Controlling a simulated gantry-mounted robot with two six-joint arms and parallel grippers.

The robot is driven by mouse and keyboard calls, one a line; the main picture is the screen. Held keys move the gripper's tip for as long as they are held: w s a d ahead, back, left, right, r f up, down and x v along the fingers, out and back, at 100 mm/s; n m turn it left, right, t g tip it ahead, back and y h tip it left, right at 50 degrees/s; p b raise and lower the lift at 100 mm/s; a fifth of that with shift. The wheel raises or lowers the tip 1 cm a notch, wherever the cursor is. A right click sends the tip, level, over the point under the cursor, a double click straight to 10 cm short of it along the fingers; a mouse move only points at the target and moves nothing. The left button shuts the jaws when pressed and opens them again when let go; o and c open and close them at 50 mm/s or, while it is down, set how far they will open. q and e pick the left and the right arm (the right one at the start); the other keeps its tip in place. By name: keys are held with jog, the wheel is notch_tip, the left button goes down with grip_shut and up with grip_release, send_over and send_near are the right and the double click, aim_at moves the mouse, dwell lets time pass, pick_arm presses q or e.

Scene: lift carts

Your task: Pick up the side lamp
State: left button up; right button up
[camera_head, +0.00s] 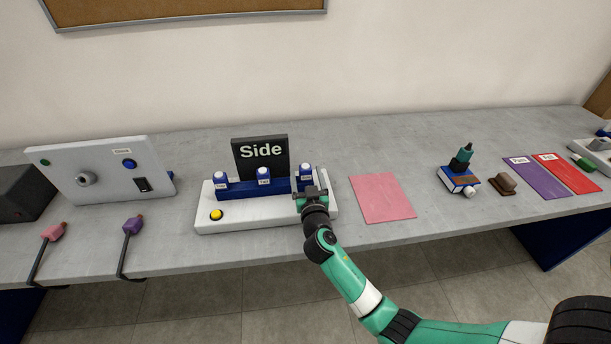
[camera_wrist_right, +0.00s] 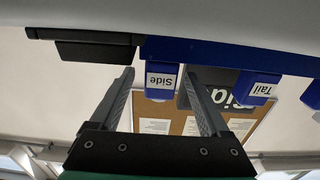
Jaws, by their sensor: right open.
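The side lamp (camera_wrist_right: 161,78), a blue block with a white "Side" label, shows in the right wrist view between the two fingers of my right gripper, which is open. In the head view this lamp (camera_head: 306,173) is the rightmost of three blue-and-white lamps on a white base (camera_head: 262,221). My right gripper (camera_head: 310,189) is at its front and partly hides it. I cannot tell whether a finger touches it. A lamp labelled "Tail" (camera_wrist_right: 252,88) is beside it in the right wrist view. My left gripper is not in view.
A black "Side" sign (camera_head: 261,155) stands behind the lamps. The middle lamp (camera_head: 263,176) and left lamp (camera_head: 221,182) are close by. A yellow button (camera_head: 216,214) is on the base. A pink mat (camera_head: 381,198) lies bare to the right. A white panel (camera_head: 100,171) stands left.

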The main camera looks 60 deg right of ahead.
jog(key=shift+w+d, duration=0.4)
jog(key=shift+d, duration=0.1)
jog(key=shift+c, duration=0.3)
grip_shut()
